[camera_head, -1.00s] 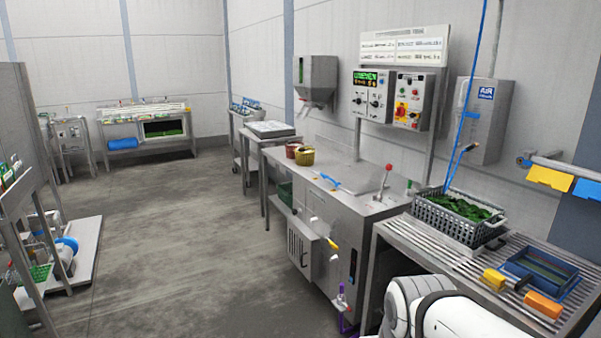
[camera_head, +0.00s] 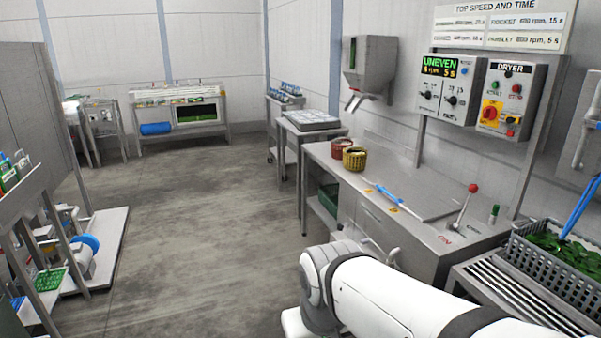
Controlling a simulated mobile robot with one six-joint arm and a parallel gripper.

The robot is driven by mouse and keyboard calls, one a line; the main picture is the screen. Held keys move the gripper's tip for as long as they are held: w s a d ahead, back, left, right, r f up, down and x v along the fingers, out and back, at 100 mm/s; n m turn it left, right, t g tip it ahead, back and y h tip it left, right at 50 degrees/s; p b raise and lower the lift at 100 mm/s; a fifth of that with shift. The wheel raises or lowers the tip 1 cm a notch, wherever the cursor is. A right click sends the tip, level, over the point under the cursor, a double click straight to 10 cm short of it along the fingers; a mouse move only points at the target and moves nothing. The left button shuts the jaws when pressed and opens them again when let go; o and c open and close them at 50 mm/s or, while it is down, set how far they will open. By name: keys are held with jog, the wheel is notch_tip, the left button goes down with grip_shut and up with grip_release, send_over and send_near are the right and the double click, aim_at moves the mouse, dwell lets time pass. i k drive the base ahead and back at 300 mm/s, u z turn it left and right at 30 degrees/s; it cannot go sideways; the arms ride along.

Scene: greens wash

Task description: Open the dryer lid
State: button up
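A control box marked "DRYER" (camera_head: 510,97) hangs on the wall frame, with a red-and-yellow switch and buttons. Beside it a second box (camera_head: 449,88) has a green display reading "UNEVEN". Below stands a steel cabinet (camera_head: 378,232) with a flat top. A flat panel (camera_head: 428,200) lies on that top and looks like the lid, lying flush. A lever with a red knob (camera_head: 473,188) stands at its right. A blue-handled tool (camera_head: 390,195) lies at the panel's left. My white arm crosses the lower right and hides part of the cabinet front. My gripper is not in view.
A red basket (camera_head: 342,147) and a yellow basket (camera_head: 354,160) stand on the cabinet's far left. A dark crate of greens (camera_head: 565,258) sits on a slatted table at right. A wall hopper (camera_head: 369,65) hangs above. The floor (camera_head: 210,220) at left-centre is open.

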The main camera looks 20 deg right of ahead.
aim_at(426, 204)
jog(key=z, duration=0.2)
jog(key=i, duration=1.45)
jog(key=z, duration=1.2)
jog(key=i, duration=0.65)
jog(key=z, duration=0.25)
jog(key=k, duration=0.8)
jog(key=z, duration=0.2)
jog(key=i, duration=0.8)
jog(key=u, duration=0.05)
